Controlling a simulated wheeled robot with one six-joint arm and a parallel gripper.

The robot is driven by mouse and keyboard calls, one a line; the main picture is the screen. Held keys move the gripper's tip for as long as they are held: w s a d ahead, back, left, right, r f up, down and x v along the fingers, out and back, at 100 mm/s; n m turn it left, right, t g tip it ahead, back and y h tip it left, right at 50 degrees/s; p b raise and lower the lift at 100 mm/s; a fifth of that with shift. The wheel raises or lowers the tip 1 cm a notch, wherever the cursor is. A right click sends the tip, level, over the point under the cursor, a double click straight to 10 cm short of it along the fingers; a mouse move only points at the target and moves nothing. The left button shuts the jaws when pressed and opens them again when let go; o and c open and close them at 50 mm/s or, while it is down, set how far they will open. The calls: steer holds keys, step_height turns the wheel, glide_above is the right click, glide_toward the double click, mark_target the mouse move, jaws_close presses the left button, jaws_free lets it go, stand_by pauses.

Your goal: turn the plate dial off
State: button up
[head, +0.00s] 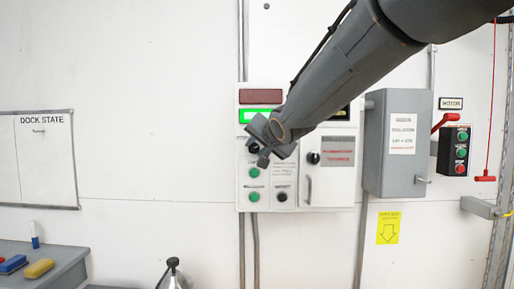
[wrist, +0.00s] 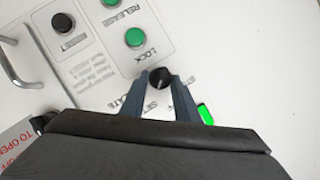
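The plate dial (wrist: 160,77) is a round black knob on the white control panel (head: 318,199). In the wrist view it sits between the fingertips of my gripper (wrist: 161,84), with one finger close on each side. The letters "ATE" show beside it, partly covered by a finger. The dial's pointer and exact setting are too small to read. I cannot tell whether the fingers touch the dial. In the head view my gripper (head: 259,141) reaches the panel's left column from the upper right. A lit green lamp (head: 254,116) shows above the dial, also at the right in the wrist view (wrist: 206,114).
Below the dial are the green lock button (head: 254,173), a green release button (head: 254,197) and a black reset knob (head: 282,197). A handle (head: 308,189) stands out to their right. Further right are a grey box (head: 397,165) and a motor switch (head: 454,150).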

steer(key=shift+c, duration=0.6)
steer(key=b, duration=0.2)
steer(key=shift+n+b, duration=0.4)
steer(key=h+b, duration=0.1)
steer(key=b, duration=0.3)
steer(key=shift+w+a+f+n+g, duration=0.1)
steer(key=shift+a+n+g, duration=0.05)
steer(key=shift+n+g, duration=0.2)
steer(key=n+b, duration=0.1)
steer(key=b, duration=0.3)
steer(key=shift+a+n+h, duration=0.15)
steer(key=shift+n+h, duration=0.1)
steer(key=shift+h, duration=0.15)
steer(key=n+b, duration=0.1)
steer(key=h+b, duration=0.1)
steer(key=shift+a+r+n+b, duration=0.15)
steer(key=shift+r+n+b, duration=0.1)
steer(key=shift+n+b, duration=0.15)
steer(key=shift+a+n+g+h+b, duration=0.1)
steer(key=shift+n+g+h+b, duration=0.15)
steer(key=shift+n+h+b, duration=0.55)
steer(key=shift+r+h, duration=0.1)
steer(key=shift+h, duration=0.2)
